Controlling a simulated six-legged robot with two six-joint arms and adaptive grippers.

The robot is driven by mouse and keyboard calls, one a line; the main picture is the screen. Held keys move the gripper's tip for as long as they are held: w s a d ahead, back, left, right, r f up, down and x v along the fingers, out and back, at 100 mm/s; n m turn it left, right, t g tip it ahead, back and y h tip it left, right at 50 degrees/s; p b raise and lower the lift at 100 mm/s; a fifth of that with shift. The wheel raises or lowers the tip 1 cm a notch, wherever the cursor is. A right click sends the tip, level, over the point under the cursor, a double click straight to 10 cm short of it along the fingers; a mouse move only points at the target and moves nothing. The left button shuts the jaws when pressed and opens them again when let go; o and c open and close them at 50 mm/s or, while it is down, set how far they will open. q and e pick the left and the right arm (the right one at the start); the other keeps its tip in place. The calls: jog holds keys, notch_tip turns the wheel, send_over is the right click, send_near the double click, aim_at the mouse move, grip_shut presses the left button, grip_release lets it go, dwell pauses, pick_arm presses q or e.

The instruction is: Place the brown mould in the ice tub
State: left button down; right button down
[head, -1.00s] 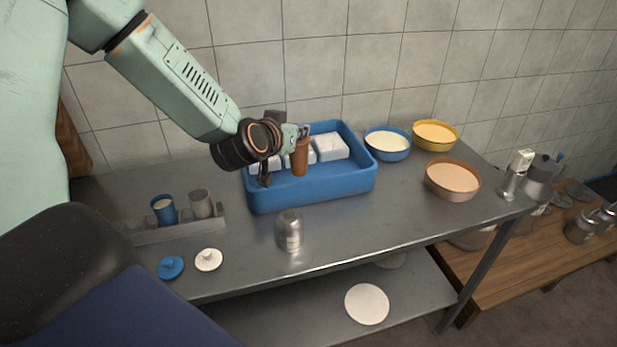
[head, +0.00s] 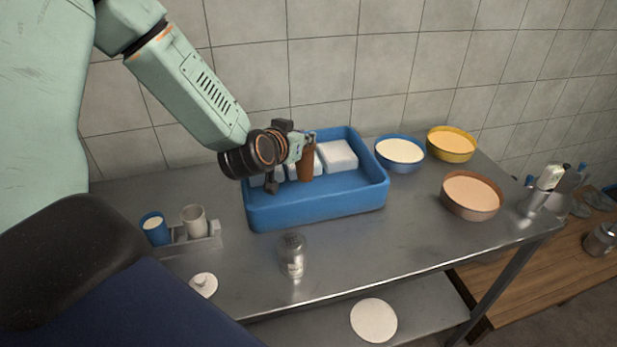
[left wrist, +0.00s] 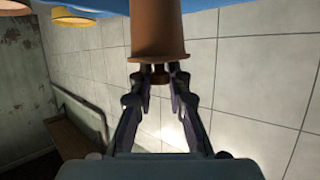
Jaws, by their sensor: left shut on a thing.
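The brown mould (head: 306,164) is a tapered brown cup held by my left gripper (head: 297,146) in the head view. In the left wrist view the gripper's fingers (left wrist: 159,75) are shut on a small knob at the end of the brown mould (left wrist: 158,30). The ice tub (head: 318,206) is a blue rectangular tub on the metal table. In the head view the mould overlaps the tub's inside, in front of the white ice blocks (head: 338,155). I cannot tell whether it touches the tub floor. My right gripper is not in view.
A blue bowl (head: 399,153), a yellow bowl (head: 451,144) and a brown bowl (head: 471,194) stand right of the tub. A clear jar (head: 292,257) stands in front of it. A rack (head: 196,241) with a blue cup (head: 154,228) and a grey cup (head: 194,221) is at left. The tub's front right floor is bare.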

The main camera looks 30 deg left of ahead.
aim_at(299, 164)
pick_arm(q)
jog(key=shift+s+d+f, duration=0.1)
jog(key=shift+s+f, duration=0.1)
jog(key=shift+f, duration=0.45)
jog(key=shift+s+d+f, duration=0.1)
jog(key=shift+s+f, duration=0.05)
jog(key=shift+f, duration=0.45)
jog(key=f, duration=0.1)
jog(key=f+b, duration=0.1)
jog(key=f, duration=0.2)
jog(key=shift+w+a+f, duration=0.2)
jog(key=shift+w+a, duration=0.05)
jog(key=shift+a, duration=0.05)
jog(key=shift+d+f, duration=0.1)
jog(key=shift+f, duration=0.05)
jog(key=shift+s+d+r, duration=0.1)
jog(key=shift+r, duration=0.1)
jog(key=shift+f+b, duration=0.15)
jog(key=shift+b, duration=0.15)
jog(key=c, duration=1.6)
grip_release()
jog(key=shift+f, duration=0.15)
jog(key=o, duration=0.3)
jog(key=shift+r, duration=0.2)
